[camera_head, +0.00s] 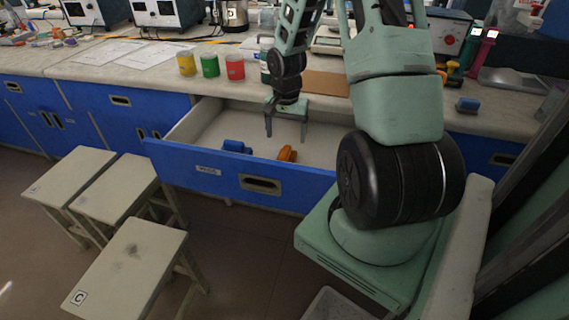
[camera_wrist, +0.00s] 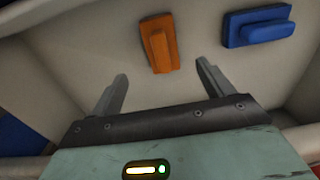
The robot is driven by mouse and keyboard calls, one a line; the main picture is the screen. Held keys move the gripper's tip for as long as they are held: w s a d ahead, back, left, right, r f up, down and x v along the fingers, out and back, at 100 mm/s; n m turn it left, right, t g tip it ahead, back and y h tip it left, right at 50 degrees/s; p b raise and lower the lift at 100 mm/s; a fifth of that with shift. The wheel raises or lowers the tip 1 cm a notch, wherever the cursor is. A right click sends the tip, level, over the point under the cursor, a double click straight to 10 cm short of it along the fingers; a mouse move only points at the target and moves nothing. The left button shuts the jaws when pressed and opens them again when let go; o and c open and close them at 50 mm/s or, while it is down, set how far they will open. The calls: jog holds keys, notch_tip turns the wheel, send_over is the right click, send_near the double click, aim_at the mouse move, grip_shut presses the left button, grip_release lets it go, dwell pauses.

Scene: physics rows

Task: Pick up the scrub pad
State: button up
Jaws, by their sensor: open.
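An open blue-fronted drawer (camera_head: 215,180) holds an orange block with a raised grip (camera_head: 287,154) and a blue block of similar shape (camera_head: 236,147). Both also show in the wrist view, the orange one (camera_wrist: 159,43) near the middle and the blue one (camera_wrist: 258,26) at upper right. I cannot tell for sure which is the scrub pad. My gripper (camera_head: 286,132) is open and empty above the drawer, pointing down. In the wrist view its fingertips (camera_wrist: 162,76) are apart, and the orange block lies beyond them, between their lines. Nothing is between the fingers.
Yellow, green and red cans (camera_head: 210,65) stand on the counter (camera_head: 140,78) behind the drawer. Several stools (camera_head: 130,262) stand on the floor at left. The drawer walls surround the blocks.

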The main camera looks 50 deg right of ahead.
aim_at(285, 150)
notch_tip(285, 150, down, 10)
jog(key=shift+w+r+b, duration=0.1)
jog(key=shift+r+b, duration=0.1)
jog(key=shift+b, duration=0.6)
jog(key=c, duration=1.1)
jog(key=shift+c, duration=0.2)
jog(key=shift+r, duration=0.15)
notch_tip(285, 150, up, 10)
jog(key=shift+f+p, duration=0.1)
jog(key=shift+p, duration=0.9)
